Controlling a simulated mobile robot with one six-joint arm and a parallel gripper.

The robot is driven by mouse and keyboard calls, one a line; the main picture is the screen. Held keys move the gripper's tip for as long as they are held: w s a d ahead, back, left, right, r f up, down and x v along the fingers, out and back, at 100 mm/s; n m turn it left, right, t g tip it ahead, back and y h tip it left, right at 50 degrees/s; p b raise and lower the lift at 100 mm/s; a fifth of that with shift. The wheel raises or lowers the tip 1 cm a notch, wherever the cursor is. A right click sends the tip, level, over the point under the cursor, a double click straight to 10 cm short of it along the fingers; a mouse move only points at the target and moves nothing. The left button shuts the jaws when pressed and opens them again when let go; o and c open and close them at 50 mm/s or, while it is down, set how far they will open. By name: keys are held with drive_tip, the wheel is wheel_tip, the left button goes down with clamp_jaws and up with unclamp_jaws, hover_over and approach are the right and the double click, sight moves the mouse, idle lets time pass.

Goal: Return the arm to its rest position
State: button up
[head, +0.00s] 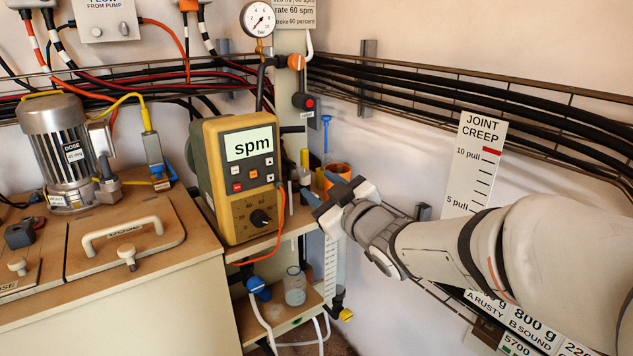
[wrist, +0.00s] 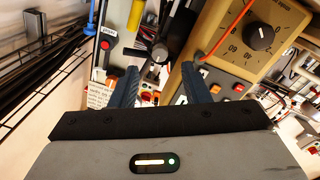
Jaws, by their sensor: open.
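My arm (head: 430,245) reaches in from the right side of the head view, stretched out toward the dosing corner. My gripper (head: 320,188) is at its end, just right of the yellow pump controller (head: 240,180) with the "spm" display. In the wrist view, my gripper (wrist: 158,78) shows two dark blue fingers spread apart, with nothing held between them. Beyond the fingers are a yellow cylinder (wrist: 136,14), a dark rod and the controller's dial face (wrist: 262,38). The exact gap between the fingers and these things cannot be told.
An orange cup (head: 338,172) and a blue-handled tool (head: 326,130) are close behind my gripper. A clear jar (head: 295,287) stands on the lower shelf (head: 270,322). Black cables (head: 450,95) run along the wall. A "JOINT CREEP" scale (head: 476,165) is above my arm.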

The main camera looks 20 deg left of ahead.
drive_tip(key=s+d+r+m+g+h+p, duration=0.1)
drive_tip(key=d+r+m+h+p, duration=0.3)
drive_tip(key=d+p, duration=0.45)
drive_tip(key=s+d+r+m+g+h+p, duration=0.1)
drive_tip(key=d+m+h+p, duration=0.5)
drive_tip(key=d, duration=0.6)
drive_tip(key=s+d+r+m+g+h+p, duration=0.1)
drive_tip(key=s+d+g+p, duration=0.3)
drive_tip(key=s, duration=0.6)
drive_tip(key=s+d+r+m+g+h+p, duration=0.2)
drive_tip(key=s+d+m+g+p, duration=0.1)
drive_tip(key=s, duration=0.7)
drive_tip(key=d+g+p, duration=0.1)
drive_tip(key=d+p, duration=0.1)
drive_tip(key=p, duration=0.1)
drive_tip(key=shift+r+p, duration=0.15)
drive_tip(key=shift+p, duration=0.2)
drive_tip(key=shift+d, duration=0.1)
